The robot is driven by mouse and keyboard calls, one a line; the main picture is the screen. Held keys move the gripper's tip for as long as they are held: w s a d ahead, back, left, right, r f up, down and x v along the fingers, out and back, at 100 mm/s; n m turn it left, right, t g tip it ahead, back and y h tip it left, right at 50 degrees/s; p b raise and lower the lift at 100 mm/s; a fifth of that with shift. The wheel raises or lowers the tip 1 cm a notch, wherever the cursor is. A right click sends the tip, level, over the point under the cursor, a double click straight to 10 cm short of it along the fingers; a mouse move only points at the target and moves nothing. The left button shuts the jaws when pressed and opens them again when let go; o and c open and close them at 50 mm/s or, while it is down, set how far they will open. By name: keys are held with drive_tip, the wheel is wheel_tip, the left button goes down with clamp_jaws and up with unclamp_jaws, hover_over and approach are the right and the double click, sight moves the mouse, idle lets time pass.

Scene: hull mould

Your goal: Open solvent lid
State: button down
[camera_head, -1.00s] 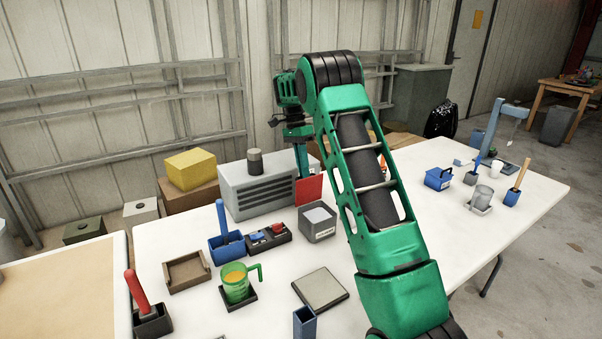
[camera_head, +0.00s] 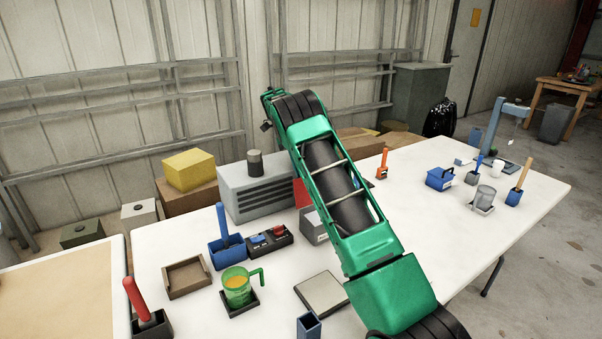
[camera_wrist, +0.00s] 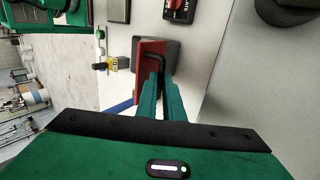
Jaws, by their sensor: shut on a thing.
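The solvent box is a small grey box (camera_head: 311,227) on the white table, largely hidden behind my arm in the head view. Its red lid (camera_head: 302,194) stands raised at the back of the box, and only a strip of it shows there. In the wrist view the red lid (camera_wrist: 149,57) is seen close up, with a black bent handle (camera_wrist: 181,54) on it. My gripper (camera_wrist: 163,80) is shut on the handle, its teal fingers at the lid. In the head view my gripper is hidden behind my arm.
A grey ribbed case (camera_head: 262,196) stands behind left. A button box (camera_head: 268,242), blue holder (camera_head: 228,252) and green jug (camera_head: 238,288) are left of the arm. An orange-handled tool (camera_head: 383,164) stands right. Table between it and the blue basket (camera_head: 439,180) is clear.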

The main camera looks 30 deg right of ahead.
drive_tip(key=shift+w+d+f, duration=0.15)
drive_tip(key=shift+w+d, duration=0.05)
drive_tip(key=shift+w, duration=0.1)
drive_tip(key=c, duration=2.3)
unclamp_jaws()
drive_tip(key=o, duration=0.4)
drive_tip(key=shift+w+f, duration=0.25)
drive_tip(key=shift+a, duration=0.15)
drive_tip(key=shift+s+r, duration=0.1)
drive_tip(key=shift+r, duration=0.05)
